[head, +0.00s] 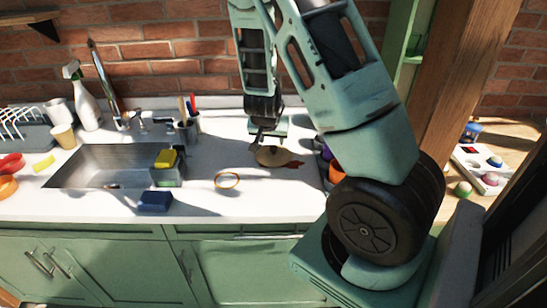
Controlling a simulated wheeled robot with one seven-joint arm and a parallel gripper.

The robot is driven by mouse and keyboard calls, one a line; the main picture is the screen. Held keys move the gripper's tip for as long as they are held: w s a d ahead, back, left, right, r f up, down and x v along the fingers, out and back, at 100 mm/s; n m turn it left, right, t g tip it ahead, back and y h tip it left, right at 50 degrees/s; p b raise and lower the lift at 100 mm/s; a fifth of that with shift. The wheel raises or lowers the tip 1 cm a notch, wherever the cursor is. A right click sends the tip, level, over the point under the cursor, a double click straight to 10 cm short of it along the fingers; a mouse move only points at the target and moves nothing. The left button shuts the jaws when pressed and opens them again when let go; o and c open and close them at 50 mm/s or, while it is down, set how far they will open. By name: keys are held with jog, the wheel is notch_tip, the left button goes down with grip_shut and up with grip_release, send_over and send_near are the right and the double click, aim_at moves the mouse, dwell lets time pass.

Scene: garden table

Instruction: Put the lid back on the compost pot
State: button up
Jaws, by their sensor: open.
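My gripper (266,142) points down over the back middle of the pale counter. It is open. Just below it lies a round tan thing (273,157), perhaps the lid; I cannot tell whether the fingers touch it. A flat red-brown patch (294,164) shows at its right edge. No compost pot can be made out for certain. Purple and orange rounded things (336,172) show at the right, partly hidden behind my arm.
A steel sink (75,176) is at left, with a yellow sponge (165,158) in a holder. A utensil cup (187,131) stands behind.

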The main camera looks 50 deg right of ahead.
aim_at(273, 146)
jog(key=x, duration=0.5)
jog(key=shift+s+a+f, duration=0.1)
jog(key=shift+a, duration=0.05)
grip_shut()
notch_tip(273, 146, up, 10)
jog(key=p, duration=0.2)
dwell(0.4)
